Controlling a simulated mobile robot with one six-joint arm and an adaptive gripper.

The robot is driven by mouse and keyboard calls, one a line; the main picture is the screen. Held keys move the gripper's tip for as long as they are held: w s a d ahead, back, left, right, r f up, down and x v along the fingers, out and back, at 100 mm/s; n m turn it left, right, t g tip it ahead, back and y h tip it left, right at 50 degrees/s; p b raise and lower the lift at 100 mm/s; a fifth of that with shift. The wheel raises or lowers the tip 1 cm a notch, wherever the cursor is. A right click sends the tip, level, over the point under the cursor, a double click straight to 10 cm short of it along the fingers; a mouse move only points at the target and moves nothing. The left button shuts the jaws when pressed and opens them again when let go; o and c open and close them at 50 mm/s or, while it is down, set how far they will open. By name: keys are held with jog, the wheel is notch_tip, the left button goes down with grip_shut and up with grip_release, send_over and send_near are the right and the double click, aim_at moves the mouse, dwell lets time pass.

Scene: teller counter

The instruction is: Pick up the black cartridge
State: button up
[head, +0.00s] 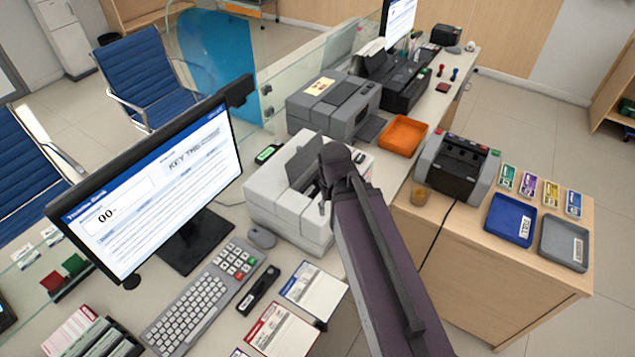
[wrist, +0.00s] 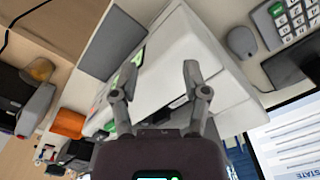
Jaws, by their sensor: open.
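No item can be surely identified as the black cartridge. A long black item (head: 258,290) with a pale label lies on the desk right of the keyboard; I cannot tell whether it is the cartridge. A dark item also shows at the wrist view's right edge (wrist: 285,68). My gripper (wrist: 160,75) is open and empty, its fingers spread over the white printer (wrist: 180,45). A dark slot shows in the printer between the fingers. In the head view my arm hides part of the printer (head: 275,200) and most of the gripper.
The monitor (head: 160,185), keyboard (head: 205,300) and mouse (head: 262,237) stand left of the printer. A grey printer (head: 335,105) and orange tray (head: 403,135) are behind. A counting machine (head: 460,165), blue tray (head: 510,222) and grey tray (head: 564,243) stand right. Glass panels edge the counter.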

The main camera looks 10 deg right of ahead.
jog(key=o, duration=0.3)
jog(key=shift+w+r, duration=0.1)
jog(key=shift+o, duration=0.5)
jog(key=shift+w+r, duration=0.15)
jog(key=shift+w, duration=0.15)
notch_tip(320, 180, up, 6)
jog(key=r+n+p, duration=0.1)
jog(key=n+p, duration=0.6)
jog(key=n, duration=0.2)
send_over(319, 180)
jog(key=shift+w+d+f, duration=0.2)
jog(key=shift+w+f, duration=0.05)
jog(key=shift+w, duration=0.05)
notch_tip(319, 180, down, 9)
jog(key=b, duration=0.8)
jog(key=shift+r+b, duration=0.15)
jog(key=shift+b, duration=0.2)
jog(key=f+b, duration=0.3)
jog(key=shift+w+a+f+b, duration=0.1)
jog(key=shift+w+f+b, duration=0.2)
jog(key=shift+w, duration=0.1)
jog(key=shift+f+b, duration=0.8)
